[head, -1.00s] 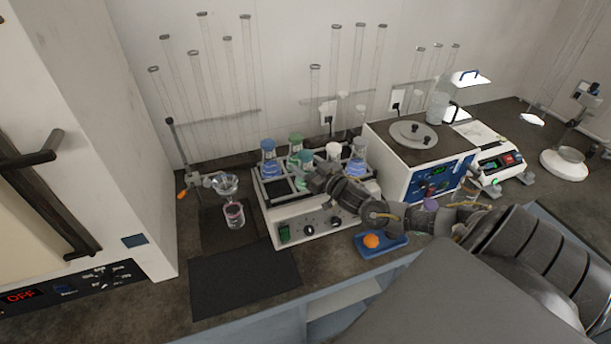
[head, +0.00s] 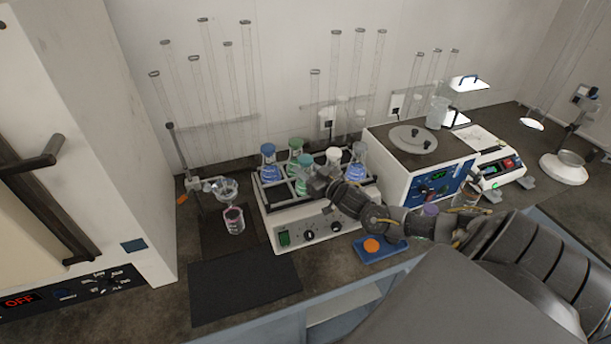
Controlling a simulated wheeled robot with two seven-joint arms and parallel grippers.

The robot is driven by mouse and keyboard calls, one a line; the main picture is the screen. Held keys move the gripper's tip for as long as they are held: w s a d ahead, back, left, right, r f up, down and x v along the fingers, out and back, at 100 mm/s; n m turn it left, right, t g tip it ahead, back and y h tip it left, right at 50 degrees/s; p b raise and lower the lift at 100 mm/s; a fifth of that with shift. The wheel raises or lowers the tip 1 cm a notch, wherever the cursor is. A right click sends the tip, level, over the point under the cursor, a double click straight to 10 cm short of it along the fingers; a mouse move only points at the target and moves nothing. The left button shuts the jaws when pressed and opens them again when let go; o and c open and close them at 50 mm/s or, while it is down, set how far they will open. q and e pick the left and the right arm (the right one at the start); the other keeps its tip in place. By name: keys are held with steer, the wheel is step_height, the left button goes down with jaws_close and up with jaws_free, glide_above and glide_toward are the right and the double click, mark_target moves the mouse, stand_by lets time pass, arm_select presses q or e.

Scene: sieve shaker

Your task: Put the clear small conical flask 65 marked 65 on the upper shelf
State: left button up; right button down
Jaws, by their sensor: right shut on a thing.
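My right gripper (head: 315,181) reaches in from the right over the white shaker (head: 318,232). It is shut at a green-tinted conical flask (head: 304,182) in the shaker's tray area, and its fingers hide part of the grip. Other flasks stand around it: a blue one (head: 268,168) at the left, a green one (head: 295,152) behind, a white-topped one (head: 333,156) and a blue one (head: 356,168) at the right. The mark 65 is too small to read on any flask. I cannot clearly make out the upper shelf. My left gripper is not in view.
A clear funnel (head: 224,189) on a stand and a jar (head: 234,221) are left of the shaker. A black mat (head: 245,285) is clear in front. A blue tray (head: 380,250) holds an orange item. A white-and-blue machine (head: 425,180) stands right. Tall glass tubes line the wall.

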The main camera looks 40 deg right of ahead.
steer(key=shift+r, duration=0.15)
steer(key=shift+r+b, duration=0.55)
steer(key=shift+r, duration=0.1)
steer(key=s+a+r+b, duration=0.2)
steer(key=s+r, duration=0.3)
steer(key=s, duration=0.1)
steer(key=s+a+r+b, duration=0.2)
steer(key=s+r, duration=0.4)
steer(key=s, duration=0.1)
steer(key=shift+a+r, duration=0.2)
steer(key=shift+a, duration=0.1)
steer(key=shift+s, duration=0.1)
